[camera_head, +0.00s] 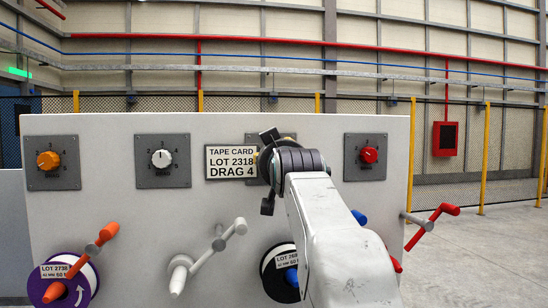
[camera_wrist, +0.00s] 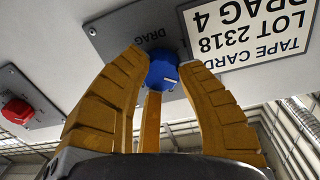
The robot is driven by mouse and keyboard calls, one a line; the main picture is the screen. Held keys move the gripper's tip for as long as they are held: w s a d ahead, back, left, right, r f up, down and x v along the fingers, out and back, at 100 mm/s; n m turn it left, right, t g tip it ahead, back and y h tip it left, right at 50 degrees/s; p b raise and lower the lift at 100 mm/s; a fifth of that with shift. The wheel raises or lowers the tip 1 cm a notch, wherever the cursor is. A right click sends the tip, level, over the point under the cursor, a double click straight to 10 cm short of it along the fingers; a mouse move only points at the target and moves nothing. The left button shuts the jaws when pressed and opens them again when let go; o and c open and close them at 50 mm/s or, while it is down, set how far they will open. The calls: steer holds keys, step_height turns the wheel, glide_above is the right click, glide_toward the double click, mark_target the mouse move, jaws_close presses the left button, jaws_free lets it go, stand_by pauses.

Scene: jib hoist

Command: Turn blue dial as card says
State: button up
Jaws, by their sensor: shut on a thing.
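The blue dial (camera_wrist: 163,72) sits on a grey plate marked DRAG on the panel. My gripper (camera_wrist: 160,82) has its tan fingers closed around the dial in the wrist view, which shows the scene upside down. A white pointer line shows on the dial, but its number is hidden. In the head view my gripper (camera_head: 268,160) covers the dial, with only the plate's upper edge showing. The tape card (camera_head: 231,162), just left of my gripper, reads LOT 2318, DRAG 4. It also shows in the wrist view (camera_wrist: 255,32).
An orange dial (camera_head: 48,160), a white dial (camera_head: 161,158) and a red dial (camera_head: 369,155) share the panel (camera_head: 110,215). Below are crank handles, a purple spool (camera_head: 72,290) and a black-rimmed spool (camera_head: 272,282) with lot labels. The red crank (camera_head: 432,224) sticks out right. Open floor lies right.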

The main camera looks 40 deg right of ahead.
steer(key=m, duration=0.6)
steer(key=shift+r+p, duration=0.3)
steer(key=shift+p, duration=0.1)
stand_by(0.3)
steer(key=o, duration=1.2)
steer(key=shift+f, duration=0.2)
steer(key=v, duration=1.2)
steer(key=shift+r, duration=0.1)
steer(key=shift+o, duration=0.2)
